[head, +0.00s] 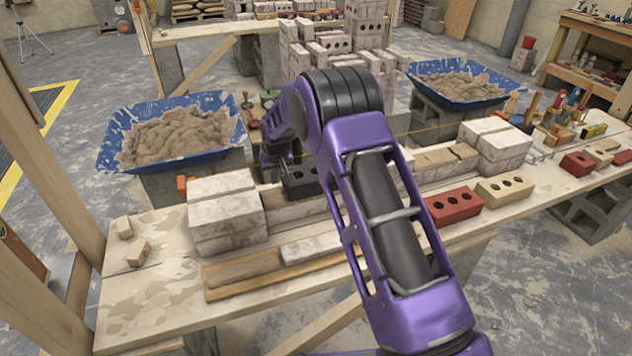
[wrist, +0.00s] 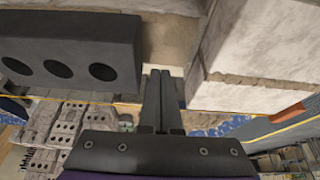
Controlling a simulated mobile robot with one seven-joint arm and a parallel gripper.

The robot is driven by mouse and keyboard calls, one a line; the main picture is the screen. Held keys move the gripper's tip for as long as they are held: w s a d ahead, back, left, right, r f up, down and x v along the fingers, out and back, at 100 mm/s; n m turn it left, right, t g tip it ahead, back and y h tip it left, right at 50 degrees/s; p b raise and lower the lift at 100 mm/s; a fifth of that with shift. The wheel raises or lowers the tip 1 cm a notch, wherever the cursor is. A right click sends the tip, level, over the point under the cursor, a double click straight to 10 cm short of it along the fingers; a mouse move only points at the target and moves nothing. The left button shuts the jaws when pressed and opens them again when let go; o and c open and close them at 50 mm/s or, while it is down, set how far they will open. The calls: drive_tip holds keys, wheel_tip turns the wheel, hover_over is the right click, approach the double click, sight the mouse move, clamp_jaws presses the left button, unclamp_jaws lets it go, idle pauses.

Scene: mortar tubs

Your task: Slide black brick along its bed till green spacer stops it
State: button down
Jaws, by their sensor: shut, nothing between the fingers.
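The black brick (head: 300,180), with round holes in its face, sits on the mortar bed (head: 290,211) between the pale block stacks; my arm hides its right part in the head view. In the wrist view the black brick (wrist: 75,48) fills the upper left. My gripper (wrist: 160,74) is shut and empty, its fingers in the gap between the brick's end and a pale block (wrist: 262,55) at the right. The fingers are close beside the brick's end; I cannot tell whether they touch it. I cannot make out the green spacer in either view.
Pale blocks (head: 226,215) stand at the bed's left end and more (head: 497,145) at its right. A taut yellow line (wrist: 75,100) runs along the bed. Red (head: 455,205) and cream (head: 504,188) bricks lie at the front. Blue mortar tubs (head: 112,146) stand behind.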

sight(276, 193)
drive_tip(key=shift+f+b, duration=0.95)
drive_tip(key=shift+f, duration=1.15)
drive_tip(key=shift+r, duration=0.45)
drive_tip(key=shift+w+d, duration=0.2)
drive_tip(key=shift+d, duration=0.5)
drive_tip(key=shift+w+d, duration=0.2)
drive_tip(key=shift+d, duration=0.5)
drive_tip(key=shift+w+d, duration=0.2)
drive_tip(key=shift+d, duration=0.5)
drive_tip(key=shift+a, duration=0.1)
drive_tip(key=shift+s+a, duration=0.25)
drive_tip(key=shift+a, duration=0.45)
drive_tip(key=shift+r, duration=0.1)
wheel_tip(276, 193, up, 9)
drive_tip(key=p, duration=0.4)
